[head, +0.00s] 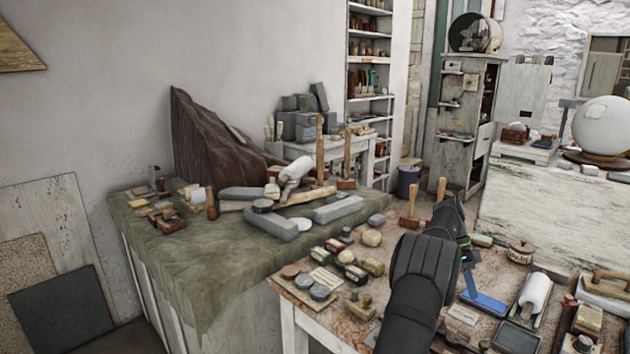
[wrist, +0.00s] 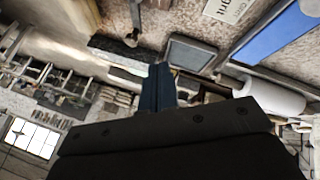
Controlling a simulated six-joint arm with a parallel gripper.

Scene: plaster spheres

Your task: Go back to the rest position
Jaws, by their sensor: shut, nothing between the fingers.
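My gripper (wrist: 160,86) shows in the wrist view as two dark blue fingers pressed together, with nothing between them. It is held up clear of the things seen beyond it. In the head view my dark arm rises from the bottom edge right of centre, over the worktable (head: 345,322), and hides part of it. A blue flat block (head: 484,302) lies right of the arm; a blue surface also shows at the wrist view's upper right.
A cloth-covered bench (head: 235,275) with grey blocks and tools stands left. Upright wooden handles (head: 408,208) stand behind the arm. A large white sphere (head: 601,126) sits at the back right. The air above the table looks open.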

